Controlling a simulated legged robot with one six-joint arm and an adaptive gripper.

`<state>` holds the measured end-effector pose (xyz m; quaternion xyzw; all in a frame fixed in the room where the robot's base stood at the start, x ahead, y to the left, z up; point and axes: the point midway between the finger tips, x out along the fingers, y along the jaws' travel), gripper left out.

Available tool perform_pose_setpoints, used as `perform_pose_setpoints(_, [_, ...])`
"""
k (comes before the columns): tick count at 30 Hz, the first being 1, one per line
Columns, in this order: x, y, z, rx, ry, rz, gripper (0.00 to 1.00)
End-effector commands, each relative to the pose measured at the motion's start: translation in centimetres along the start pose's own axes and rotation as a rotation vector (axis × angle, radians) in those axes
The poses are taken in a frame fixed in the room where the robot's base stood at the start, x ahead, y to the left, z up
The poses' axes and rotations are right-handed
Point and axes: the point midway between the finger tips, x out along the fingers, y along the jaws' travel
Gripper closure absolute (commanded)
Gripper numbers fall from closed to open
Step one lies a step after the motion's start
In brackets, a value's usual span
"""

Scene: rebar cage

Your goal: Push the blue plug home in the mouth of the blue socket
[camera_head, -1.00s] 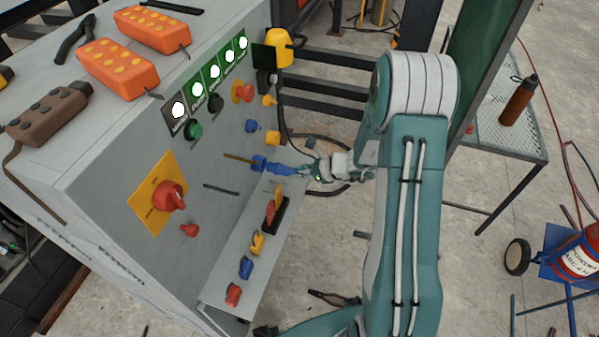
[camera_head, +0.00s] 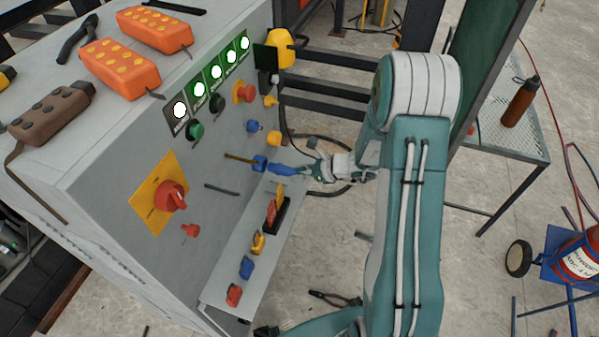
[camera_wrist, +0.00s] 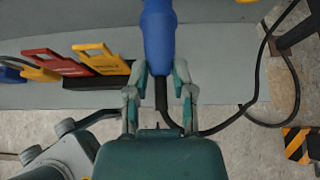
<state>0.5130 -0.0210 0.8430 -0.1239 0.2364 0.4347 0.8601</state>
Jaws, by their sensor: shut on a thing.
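The blue socket (camera_head: 259,163) sits on the grey slanted panel of the cabinet, with its mouth towards my gripper. The blue plug (camera_head: 283,170) lies in line with it, its front end at or very near the mouth. I cannot tell how deep it sits. My gripper (camera_head: 306,174) is shut on the rear end of the plug. In the wrist view the plug (camera_wrist: 158,35) points up and away between my two fingers (camera_wrist: 161,74), and its black cable runs back between them. The plug's front end and the socket are out of that view.
A yellow socket (camera_head: 274,139) and another blue fitting (camera_head: 254,126) are close above. A ledge below carries padlocks and tags (camera_head: 257,243). A red rotary switch (camera_head: 171,196) is to the left. The black cable (camera_wrist: 247,105) loops to the right in the wrist view.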

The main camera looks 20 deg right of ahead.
Motion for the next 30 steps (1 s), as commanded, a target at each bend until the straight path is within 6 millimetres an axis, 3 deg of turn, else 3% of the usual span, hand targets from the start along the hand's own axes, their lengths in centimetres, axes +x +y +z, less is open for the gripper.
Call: perform_pose_setpoints(30, [1.1,0.0,0.7,-0.001,0.000,0.000,1.00])
